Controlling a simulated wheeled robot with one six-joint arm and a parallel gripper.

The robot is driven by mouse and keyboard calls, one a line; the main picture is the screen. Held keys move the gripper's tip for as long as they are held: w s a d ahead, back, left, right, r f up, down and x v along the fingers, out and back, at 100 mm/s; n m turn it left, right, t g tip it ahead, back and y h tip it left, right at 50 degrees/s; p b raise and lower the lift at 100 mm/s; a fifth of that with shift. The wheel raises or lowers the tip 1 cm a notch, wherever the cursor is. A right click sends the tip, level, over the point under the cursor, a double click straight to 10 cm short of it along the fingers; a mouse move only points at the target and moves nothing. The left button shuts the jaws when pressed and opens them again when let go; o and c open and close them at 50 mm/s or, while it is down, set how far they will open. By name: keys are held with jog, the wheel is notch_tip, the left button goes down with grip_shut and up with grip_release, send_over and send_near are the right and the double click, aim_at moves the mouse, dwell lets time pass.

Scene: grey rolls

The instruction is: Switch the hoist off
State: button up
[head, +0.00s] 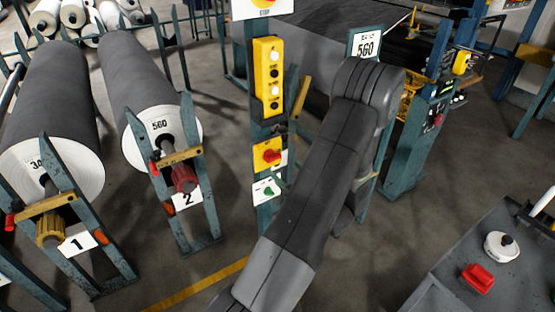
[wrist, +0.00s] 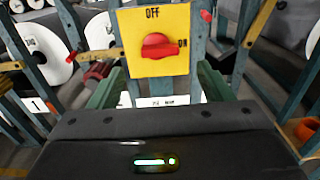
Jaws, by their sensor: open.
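The hoist switch is a yellow plate (head: 261,163) on a teal post in the head view. It also fills the upper middle of the wrist view (wrist: 146,68), with OFF printed at the top and ON at the right. Its red knob (wrist: 160,46) lies sideways, with its narrow end toward ON. My gripper (wrist: 160,76) shows as two green fingers spread apart, one low on each side of the plate. Nothing is between them, and I see no contact with the knob. In the head view my arm hides the gripper.
A yellow button box (head: 268,75) hangs above the switch, and a white plate with a green knob (head: 266,189) sits below it. Grey rolls (head: 60,85) in teal stands are at left. A grey bench (head: 470,245) with a red block (head: 478,278) is at lower right.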

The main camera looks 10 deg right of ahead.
jog(key=x, duration=0.6)
jog(key=shift+w+p, duration=0.3)
jog(key=shift+w, duration=0.05)
jog(key=c, duration=1)
